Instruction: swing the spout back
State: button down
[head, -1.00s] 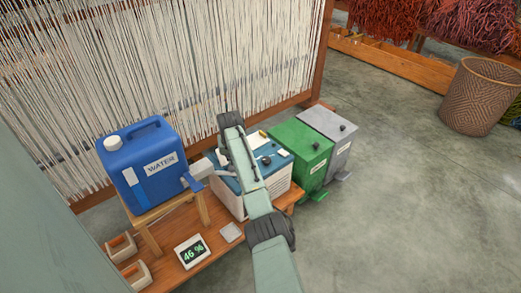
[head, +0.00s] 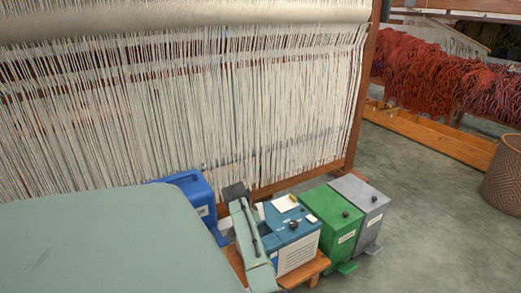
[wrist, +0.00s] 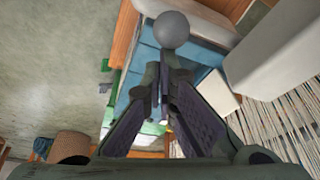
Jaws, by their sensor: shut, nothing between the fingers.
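In the wrist view my gripper (wrist: 162,92) is shut and empty, its dark ridged finger pads converging at the tips. Just beyond the tips is a smooth grey ball (wrist: 172,28), beside a pale grey bar (wrist: 206,17); this looks like the spout with its knob, but I cannot be sure. Whether the fingers touch the ball is unclear.
A blue-lidded white box (head: 293,237), a green bin (head: 331,219) and a grey bin (head: 361,208) stand right of my arm. A loom with white warp threads (head: 250,100) rises close behind. Grey floor (head: 430,225) is clear at the right; a woven basket (head: 504,180) stands there.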

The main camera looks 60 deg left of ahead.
jog(key=shift+s+d+f, duration=0.1)
jog(key=shift+s+f, duration=0.05)
jog(key=shift+s, duration=0.3)
dwell(0.3)
jog(key=shift+w, duration=0.1)
